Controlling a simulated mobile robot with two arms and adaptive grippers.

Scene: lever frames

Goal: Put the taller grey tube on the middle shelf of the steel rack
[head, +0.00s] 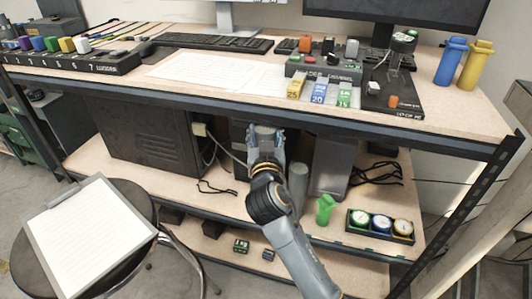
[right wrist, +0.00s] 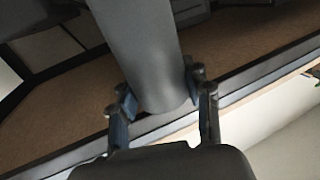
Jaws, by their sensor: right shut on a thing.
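My right gripper (head: 266,133) is in front of the rack, just below the top board's front edge. It is shut on a grey tube (right wrist: 140,45), which passes between its two fingers in the right wrist view. In the head view only a small grey end of this tube shows between the fingers. Another grey tube (head: 299,182) stands upright on the middle shelf (head: 350,228), right of my arm and partly hidden by it. I cannot tell from these frames which tube is taller. The left gripper is out of view.
On the middle shelf stand a black computer case (head: 150,140), a grey box (head: 330,165), a green container (head: 325,209) and a tray of gauges (head: 380,226). A dark cable lies near the front left. A stool with a clipboard (head: 88,235) stands at the left front.

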